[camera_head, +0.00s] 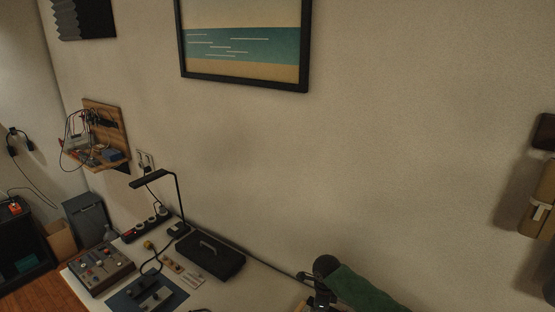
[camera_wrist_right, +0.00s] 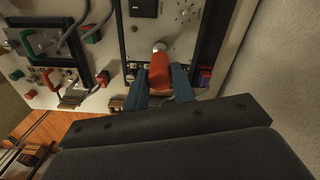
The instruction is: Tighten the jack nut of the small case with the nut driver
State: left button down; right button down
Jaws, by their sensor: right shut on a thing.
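In the right wrist view my right gripper (camera_wrist_right: 160,82) has its blue fingers shut on an orange-red handle with a pale, shiny end, which looks like the nut driver (camera_wrist_right: 160,70). Its working tip cannot be made out. Beyond it is a dark-framed case with a pale panel (camera_wrist_right: 188,18). In the head view a wooden-sided synth case with knobs (camera_head: 101,267) stands on the table at lower left, and a smaller dark unit (camera_head: 152,296) lies on a dark blue mat. I cannot tell which is the small case, and no jack nut is distinct. My left gripper is not in view.
A black case with a handle (camera_head: 210,256), a lamp (camera_head: 154,179) and a power strip (camera_head: 146,229) stand at the table's back. A dark round-headed object (camera_head: 326,265) and green cloth (camera_head: 363,292) are at the bottom right. Cables (camera_wrist_right: 103,18) hang at the wrist view's left.

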jog(key=c, duration=1.1)
grip_release()
